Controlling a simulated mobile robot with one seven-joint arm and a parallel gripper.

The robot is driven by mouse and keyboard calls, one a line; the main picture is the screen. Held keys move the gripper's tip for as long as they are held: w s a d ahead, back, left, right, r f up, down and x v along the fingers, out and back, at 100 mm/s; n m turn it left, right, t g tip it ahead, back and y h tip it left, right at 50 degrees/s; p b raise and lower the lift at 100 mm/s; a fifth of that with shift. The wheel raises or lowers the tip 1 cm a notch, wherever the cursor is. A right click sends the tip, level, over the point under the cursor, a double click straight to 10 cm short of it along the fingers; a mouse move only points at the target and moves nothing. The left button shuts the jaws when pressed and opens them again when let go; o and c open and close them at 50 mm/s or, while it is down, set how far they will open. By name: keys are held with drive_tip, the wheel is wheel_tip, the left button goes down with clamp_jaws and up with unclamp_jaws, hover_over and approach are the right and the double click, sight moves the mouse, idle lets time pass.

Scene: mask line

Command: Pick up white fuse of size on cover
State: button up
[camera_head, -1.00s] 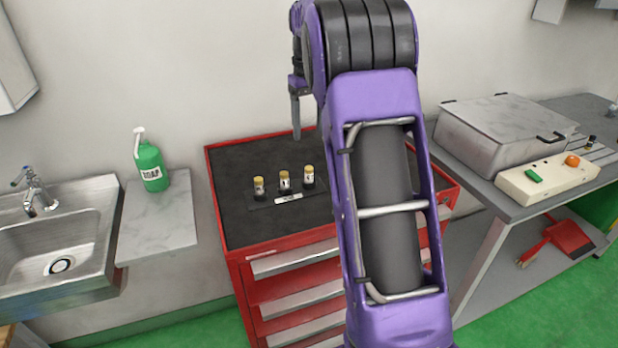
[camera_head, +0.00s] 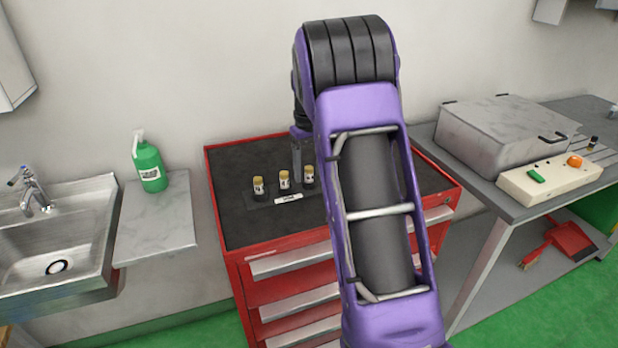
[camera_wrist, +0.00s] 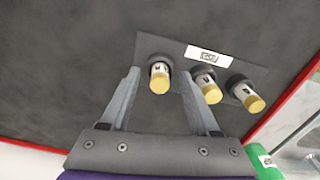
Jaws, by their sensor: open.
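Three small fuses with gold caps and pale bodies stand in dark round holders on a dark plate (camera_head: 256,201): a left fuse (camera_head: 258,187), a middle fuse (camera_head: 284,181) and a right fuse (camera_head: 309,175). A white label (camera_head: 288,197) lies in front; its print is too small to read. In the wrist view the order is reversed, with the right fuse (camera_wrist: 159,78) leftmost, then the middle fuse (camera_wrist: 207,87) and left fuse (camera_wrist: 247,97). My gripper (camera_wrist: 161,74) is open and empty, its fingers framing the right fuse in that picture. Actual contact or height cannot be told.
The plate sits on a red tool cabinet's dark top (camera_head: 240,160). A sink (camera_head: 75,240) and green soap bottle (camera_head: 150,166) stand left. A grey metal box (camera_head: 505,130) and button panel (camera_head: 550,182) are on the right bench. My arm hides part of the cabinet top.

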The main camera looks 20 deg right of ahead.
clamp_jaws()
idle(0.4)
